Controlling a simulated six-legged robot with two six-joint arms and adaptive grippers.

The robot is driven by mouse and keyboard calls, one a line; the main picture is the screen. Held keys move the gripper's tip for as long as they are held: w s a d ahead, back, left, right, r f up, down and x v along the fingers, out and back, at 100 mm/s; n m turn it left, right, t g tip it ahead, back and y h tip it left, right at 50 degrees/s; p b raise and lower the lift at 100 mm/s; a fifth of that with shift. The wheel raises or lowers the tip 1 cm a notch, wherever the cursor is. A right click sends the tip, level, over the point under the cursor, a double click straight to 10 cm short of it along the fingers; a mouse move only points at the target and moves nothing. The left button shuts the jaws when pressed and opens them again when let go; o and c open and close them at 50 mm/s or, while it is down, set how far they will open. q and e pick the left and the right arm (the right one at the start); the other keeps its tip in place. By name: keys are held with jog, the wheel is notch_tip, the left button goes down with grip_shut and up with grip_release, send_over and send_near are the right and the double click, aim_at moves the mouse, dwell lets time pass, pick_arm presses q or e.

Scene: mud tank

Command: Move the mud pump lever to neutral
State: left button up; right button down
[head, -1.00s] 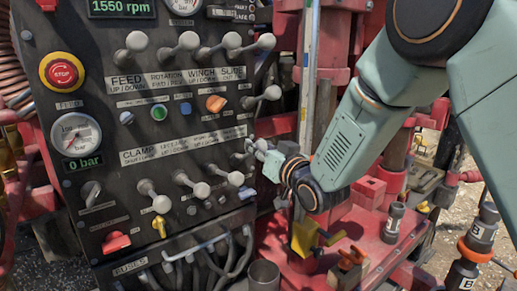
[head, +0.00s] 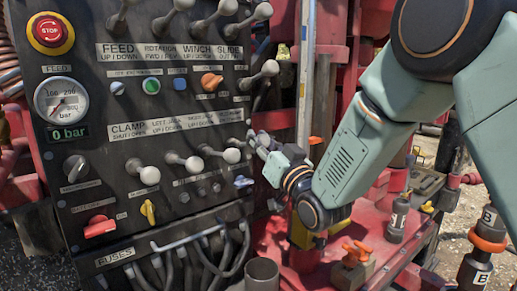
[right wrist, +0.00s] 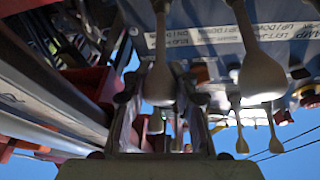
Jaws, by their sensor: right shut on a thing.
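A dark control panel (head: 110,160) with two rows of round-knobbed levers fills the left of the head view. My right gripper (head: 259,142) is at the panel's right edge, at the right end of the lower lever row. In the right wrist view a grey lever knob (right wrist: 160,84) stands between the fingers of my right gripper (right wrist: 160,115), and they are shut on it. I take it for the mud pump lever; its own label is not readable. In the head view the gripper mostly hides it. My left gripper is not in view.
Neighbouring lower-row levers (head: 232,155) stand close to the left of the gripper, and an upper-row lever (head: 268,68) is above it. A red stop button (head: 50,32) and a gauge (head: 61,103) are at left. A red machine base (head: 300,262) lies below right.

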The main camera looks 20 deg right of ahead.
jog(key=shift+s+f+b, duration=0.2)
jog(key=shift+f+b, duration=0.5)
jog(key=shift+f, duration=0.3)
jog(key=c, duration=1.6)
grip_release()
jog(key=o, duration=0.5)
jog(key=shift+s+d+r, duration=0.1)
jog(key=shift+s+r, duration=0.15)
jog(key=shift+s, duration=0.05)
jog(key=shift+o, duration=0.3)
jog(key=shift+w, duration=0.15)
jog(key=shift+w+f, duration=0.1)
jog(key=v, duration=1.2)
